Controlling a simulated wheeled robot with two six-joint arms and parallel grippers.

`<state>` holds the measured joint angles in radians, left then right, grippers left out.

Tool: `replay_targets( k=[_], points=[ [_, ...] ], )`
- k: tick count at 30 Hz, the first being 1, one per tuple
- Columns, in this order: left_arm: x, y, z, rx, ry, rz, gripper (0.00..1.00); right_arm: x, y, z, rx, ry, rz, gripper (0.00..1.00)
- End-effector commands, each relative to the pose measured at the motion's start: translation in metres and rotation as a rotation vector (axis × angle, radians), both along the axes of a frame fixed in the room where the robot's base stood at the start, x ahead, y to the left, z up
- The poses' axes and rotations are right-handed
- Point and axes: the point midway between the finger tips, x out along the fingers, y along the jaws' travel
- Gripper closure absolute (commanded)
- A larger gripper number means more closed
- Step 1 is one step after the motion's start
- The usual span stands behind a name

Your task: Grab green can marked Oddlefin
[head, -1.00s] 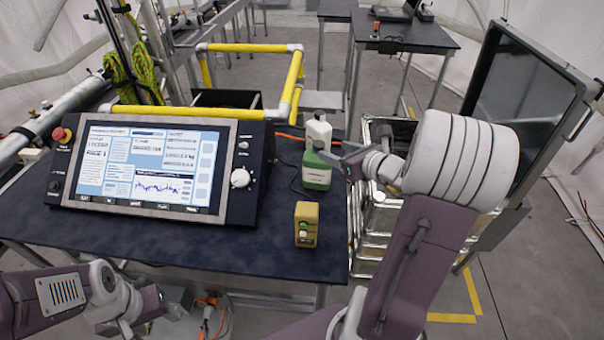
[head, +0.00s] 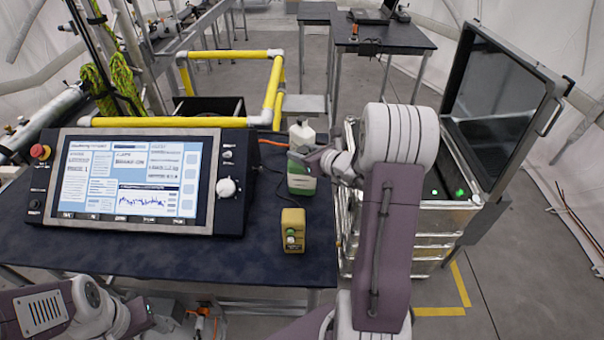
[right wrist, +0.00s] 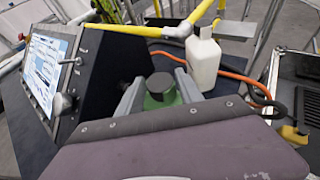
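A green can (head: 301,184) stands upright on the dark table, right of the console; its marking is too small to read. My right gripper (head: 306,156) is at the can's upper part in the head view and partly covers it. In the right wrist view the can's dark cap and green top (right wrist: 160,92) lie between the two spread fingers (right wrist: 160,98). I cannot tell whether the fingers touch it. My left gripper (head: 150,313) is low at the left, away from the can, and its fingers are not clear.
A white bottle (head: 302,134) stands just behind the can. A yellow box with buttons (head: 293,231) stands in front of it. The console (head: 140,185) fills the table's left. A metal case (head: 425,215) with an open lid stands at right. Yellow rails (head: 272,92) rise behind.

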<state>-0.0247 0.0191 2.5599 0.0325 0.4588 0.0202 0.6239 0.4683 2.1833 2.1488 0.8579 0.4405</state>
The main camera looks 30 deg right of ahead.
Motion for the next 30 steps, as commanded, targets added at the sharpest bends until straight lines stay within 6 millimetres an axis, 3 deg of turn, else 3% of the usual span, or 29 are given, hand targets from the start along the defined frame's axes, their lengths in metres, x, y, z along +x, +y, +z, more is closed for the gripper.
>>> replay_targets(
  k=[1, 4, 30],
  points=[
    [0.0000, 0.0000, 0.0000, 0.000, 0.000, 0.000, 0.46, -0.0001, -0.0001, -0.0001, 0.000, 0.000, 0.000, 0.74],
    [0.0000, 0.0000, 0.0000, 0.000, 0.000, 0.000, 0.46, -0.0002, -0.0001, 0.0000, 0.000, 0.000, 0.000, 1.00],
    [0.0000, 0.0000, -0.0001, 0.000, 0.000, 0.000, 0.46, -0.0007, -0.0001, -0.0010, 0.000, 0.003, 0.000, 1.00]
  ],
)
